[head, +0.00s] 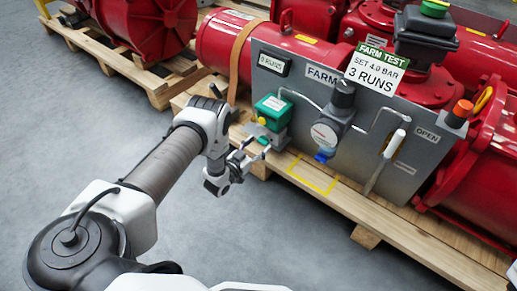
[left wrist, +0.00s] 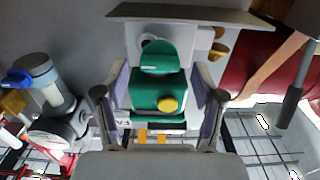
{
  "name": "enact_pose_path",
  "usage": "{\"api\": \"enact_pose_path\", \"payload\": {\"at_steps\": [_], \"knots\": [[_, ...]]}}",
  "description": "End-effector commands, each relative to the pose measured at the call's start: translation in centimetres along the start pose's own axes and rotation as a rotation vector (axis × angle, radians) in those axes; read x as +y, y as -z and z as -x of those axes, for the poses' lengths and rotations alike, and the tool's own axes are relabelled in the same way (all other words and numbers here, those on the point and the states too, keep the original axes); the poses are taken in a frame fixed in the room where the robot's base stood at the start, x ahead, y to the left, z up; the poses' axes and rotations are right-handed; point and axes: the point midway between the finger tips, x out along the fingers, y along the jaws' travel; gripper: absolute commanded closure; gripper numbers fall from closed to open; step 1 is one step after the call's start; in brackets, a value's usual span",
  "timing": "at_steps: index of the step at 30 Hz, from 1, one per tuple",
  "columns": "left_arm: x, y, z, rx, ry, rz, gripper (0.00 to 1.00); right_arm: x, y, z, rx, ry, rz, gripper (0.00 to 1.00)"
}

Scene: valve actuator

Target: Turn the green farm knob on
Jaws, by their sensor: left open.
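The green farm unit (head: 272,107) is a green box on a grey bracket at the left end of the grey panel, with a small yellow knob (head: 261,121) on its near side. In the left wrist view the green body (left wrist: 145,88) is centred, with a rounded green part (left wrist: 160,57) and the yellow knob (left wrist: 168,104). My left gripper (head: 257,149) is open and empty, just in front of and below the unit. In the left wrist view its fingers (left wrist: 159,68) appear on either side of the green body; I cannot tell whether they touch it. My right gripper is not in view.
The grey panel (head: 290,135) carries a gauge and regulator (head: 326,133), a white-handled lever (head: 385,160) and thin pipes. A FARM TEST card (head: 376,70) reads "SET 4.0 BAR, 3 RUNS". Red valve bodies (head: 226,45) stand behind on wooden pallets. The floor at left is clear.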

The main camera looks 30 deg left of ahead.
Motion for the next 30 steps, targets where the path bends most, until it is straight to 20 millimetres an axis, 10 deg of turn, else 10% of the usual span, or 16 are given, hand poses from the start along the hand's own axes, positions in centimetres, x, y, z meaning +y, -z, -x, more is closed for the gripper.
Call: {"api": "enact_pose_path", "payload": {"at_steps": [8, 14, 30], "knots": [[-0.01, 0.07, -0.53, -0.001, 0.001, 0.001, 0.31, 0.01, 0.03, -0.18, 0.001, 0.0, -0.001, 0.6], [0.0, 0.05, -0.51, -0.001, 0.001, 0.001, 0.92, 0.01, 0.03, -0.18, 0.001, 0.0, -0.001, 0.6], [-0.05, 0.02, -0.52, -0.001, 0.001, 0.093, 0.91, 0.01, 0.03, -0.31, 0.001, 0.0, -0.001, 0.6]]}}
